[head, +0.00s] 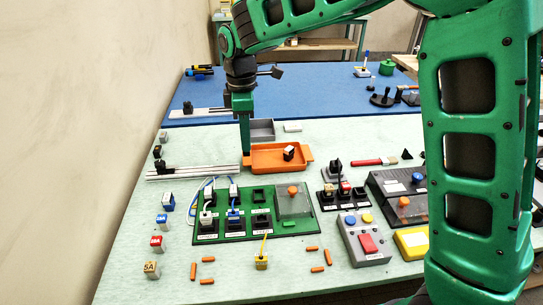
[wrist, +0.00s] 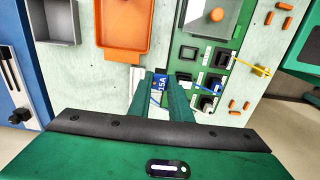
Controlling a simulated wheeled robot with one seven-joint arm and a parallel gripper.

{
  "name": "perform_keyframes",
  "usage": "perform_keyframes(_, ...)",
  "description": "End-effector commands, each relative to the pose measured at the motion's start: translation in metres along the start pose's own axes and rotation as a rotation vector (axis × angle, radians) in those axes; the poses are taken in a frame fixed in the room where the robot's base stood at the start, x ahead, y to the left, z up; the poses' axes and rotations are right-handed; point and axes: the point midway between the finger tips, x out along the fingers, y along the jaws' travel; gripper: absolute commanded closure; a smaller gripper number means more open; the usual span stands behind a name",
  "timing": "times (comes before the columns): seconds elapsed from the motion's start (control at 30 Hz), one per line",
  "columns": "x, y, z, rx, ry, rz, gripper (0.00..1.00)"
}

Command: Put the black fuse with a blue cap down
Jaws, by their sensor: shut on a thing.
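My gripper (head: 244,150) points down just left of the orange tray (head: 262,169) in the head view. In the wrist view my gripper (wrist: 160,92) is shut on the fuse with a blue cap (wrist: 158,86); its cap is marked 15A and sits between the fingertips. The fuse's lower body is hidden there. In the head view the finger hides the fuse, so I cannot tell its height above the bench.
A green fuse board (head: 243,237) with wires stands in front of the tray. A metal rail (head: 205,173) lies to the left, and several loose fuses line the left edge. A grey tray (head: 262,129) is behind. The orange tray holds one dark, white-topped piece (head: 289,153).

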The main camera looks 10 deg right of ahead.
Motion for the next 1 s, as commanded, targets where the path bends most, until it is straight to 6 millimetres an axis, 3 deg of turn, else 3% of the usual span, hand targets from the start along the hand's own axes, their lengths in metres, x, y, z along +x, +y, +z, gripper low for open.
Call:
perform_keyframes(0.53,0.003,-0.002,-0.015,-0.022,0.000,0.000,1.00)
perform_keyframes(1.0,0.055,0.069,0.031,-0.022,-0.001,-0.001,1.00)
